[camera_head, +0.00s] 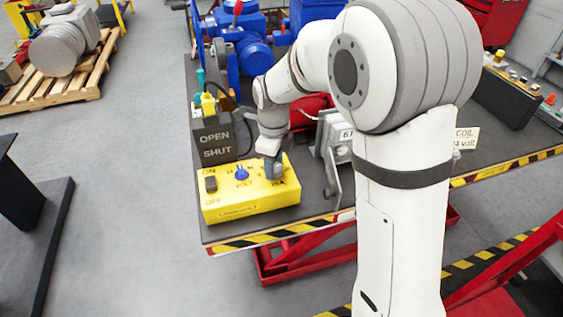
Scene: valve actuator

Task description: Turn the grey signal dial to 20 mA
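The yellow control box (236,204) lies near the front left corner of the dark table. It carries an ON/OFF switch (211,184) at its left and a blue dial (242,173) marked VOLT in its middle. My gripper (274,170) points down over the right part of the box, just above the mA lettering. The grey signal dial is not clearly visible; my gripper covers the spot above that lettering. I cannot tell whether the fingers are open or shut, or whether they touch a dial. The scale marks are too small to read.
A dark OPEN/SHUT indicator block (214,142) stands just behind the yellow box. A grey case (336,140) with its door open stands to the right. Blue valve actuators (252,52) fill the table's back. Striped tape (262,236) marks the front edge.

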